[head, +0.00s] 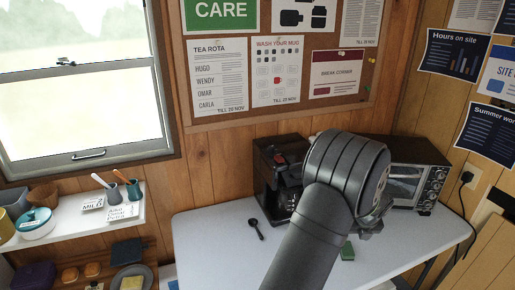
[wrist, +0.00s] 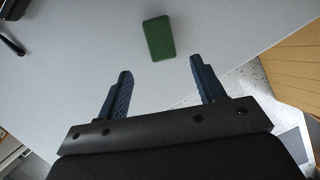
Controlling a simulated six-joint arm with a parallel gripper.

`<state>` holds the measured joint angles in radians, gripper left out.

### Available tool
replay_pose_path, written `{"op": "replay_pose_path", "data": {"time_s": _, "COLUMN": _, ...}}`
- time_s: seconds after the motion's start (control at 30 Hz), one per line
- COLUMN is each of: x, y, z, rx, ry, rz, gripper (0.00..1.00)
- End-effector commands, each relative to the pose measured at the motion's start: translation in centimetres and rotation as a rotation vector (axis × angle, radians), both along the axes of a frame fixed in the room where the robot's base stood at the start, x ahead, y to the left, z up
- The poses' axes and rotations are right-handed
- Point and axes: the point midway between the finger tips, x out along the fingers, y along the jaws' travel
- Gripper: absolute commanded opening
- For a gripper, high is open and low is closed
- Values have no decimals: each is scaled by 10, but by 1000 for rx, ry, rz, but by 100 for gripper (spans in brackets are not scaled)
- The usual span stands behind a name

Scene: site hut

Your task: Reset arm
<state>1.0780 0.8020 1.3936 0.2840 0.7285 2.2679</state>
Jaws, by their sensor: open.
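My gripper (wrist: 161,90) is open and empty in the wrist view, its two blue fingers well apart above the white table (wrist: 100,35). A green block (wrist: 159,38) lies flat on the table beyond the fingertips, apart from them. In the head view my dark grey arm covers the middle of the table (head: 215,225), and the gripper is mostly hidden behind it.
A coffee machine (head: 276,165) stands at the back of the table, with a toaster oven (head: 419,172) to its right. A shelf (head: 75,230) with pots, cards and a teal-lidded dish is further left. The table's left part is clear.

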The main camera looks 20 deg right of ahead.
Motion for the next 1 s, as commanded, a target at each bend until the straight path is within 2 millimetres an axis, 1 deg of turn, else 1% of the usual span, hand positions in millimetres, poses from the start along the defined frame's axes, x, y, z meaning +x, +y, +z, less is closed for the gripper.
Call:
{"op": "replay_pose_path", "data": {"time_s": 0.03, "x": 2, "y": -1, "z": -9, "rx": 3, "ry": 1, "rz": 1, "gripper": 63}}
{"op": "replay_pose_path", "data": {"time_s": 0.4, "x": 21, "y": -8, "z": -73, "rx": 2, "ry": 1, "rz": 2, "gripper": 63}}
{"op": "replay_pose_path", "data": {"time_s": 0.63, "x": 28, "y": -11, "z": -105, "rx": 1, "ry": 1, "rz": 0, "gripper": 63}}
{"op": "replay_pose_path", "data": {"time_s": 0.67, "x": 29, "y": -13, "z": -96, "rx": -3, "ry": -2, "rz": 0, "gripper": 63}}
{"op": "replay_pose_path", "data": {"time_s": 0.73, "x": 29, "y": -13, "z": -88, "rx": -3, "ry": -2, "rz": 1, "gripper": 63}}
{"op": "replay_pose_path", "data": {"time_s": 0.83, "x": 29, "y": -12, "z": -81, "rx": -2, "ry": -1, "rz": 1, "gripper": 63}}
{"op": "replay_pose_path", "data": {"time_s": 1.0, "x": 28, "y": -12, "z": -78, "rx": 0, "ry": 0, "rz": 0, "gripper": 63}}
